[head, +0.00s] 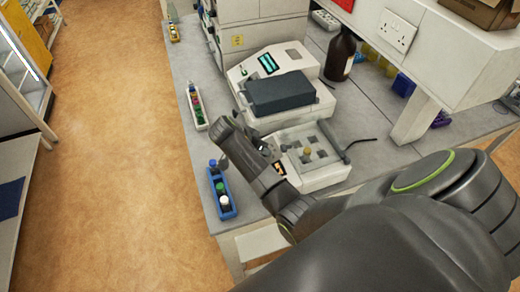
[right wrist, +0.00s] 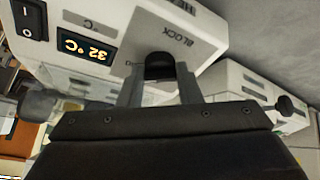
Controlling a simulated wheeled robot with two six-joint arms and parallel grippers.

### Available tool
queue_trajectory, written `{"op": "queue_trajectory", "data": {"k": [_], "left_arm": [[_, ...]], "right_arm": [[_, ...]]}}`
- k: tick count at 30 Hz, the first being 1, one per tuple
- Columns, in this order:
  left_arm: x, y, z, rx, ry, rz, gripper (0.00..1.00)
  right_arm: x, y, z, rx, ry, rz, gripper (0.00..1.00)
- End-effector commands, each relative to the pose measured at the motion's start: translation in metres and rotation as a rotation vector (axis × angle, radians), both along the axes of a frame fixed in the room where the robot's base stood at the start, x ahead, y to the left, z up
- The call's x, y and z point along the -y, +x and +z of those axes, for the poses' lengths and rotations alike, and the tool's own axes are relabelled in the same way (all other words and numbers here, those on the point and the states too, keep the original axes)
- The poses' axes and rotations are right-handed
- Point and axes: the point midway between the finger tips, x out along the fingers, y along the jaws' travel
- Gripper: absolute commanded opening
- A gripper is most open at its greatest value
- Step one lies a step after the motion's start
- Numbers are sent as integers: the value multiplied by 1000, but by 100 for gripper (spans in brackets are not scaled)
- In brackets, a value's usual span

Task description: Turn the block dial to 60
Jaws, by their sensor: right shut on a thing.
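The white heat block unit (head: 325,178) stands near the front of the bench, with a top plate of square wells and one tan-capped tube (head: 307,151) in it. Its front panel (right wrist: 110,25) fills the upper left of the right wrist view, with the word BLOCK by the black dial (right wrist: 159,66). My right gripper (right wrist: 160,82) is shut on the dial, one finger on each side. In the head view my right arm hides the dial and most of the panel. My left gripper is not in view.
A blue rack (head: 225,196) with capped bottles stands at the bench's left edge, close to my right wrist. A white rack (head: 196,106) of coloured tubes lies farther back. Behind the unit stands a machine with a dark lid (head: 280,92). A brown bottle (head: 340,54) stands at back right.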

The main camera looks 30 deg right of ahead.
Motion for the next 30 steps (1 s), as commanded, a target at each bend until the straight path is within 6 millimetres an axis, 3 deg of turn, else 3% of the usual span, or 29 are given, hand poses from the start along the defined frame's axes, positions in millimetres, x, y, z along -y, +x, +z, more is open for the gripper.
{"op": "queue_trajectory", "data": {"k": [21,22,26,30], "left_arm": [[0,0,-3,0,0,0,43],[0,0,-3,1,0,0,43],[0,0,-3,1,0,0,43],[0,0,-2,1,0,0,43]], "right_arm": [[1,1,0,26,-7,-70,9],[1,1,0,26,-7,-70,34],[0,1,0,25,-7,-70,51],[0,1,0,25,-7,-70,53]]}}
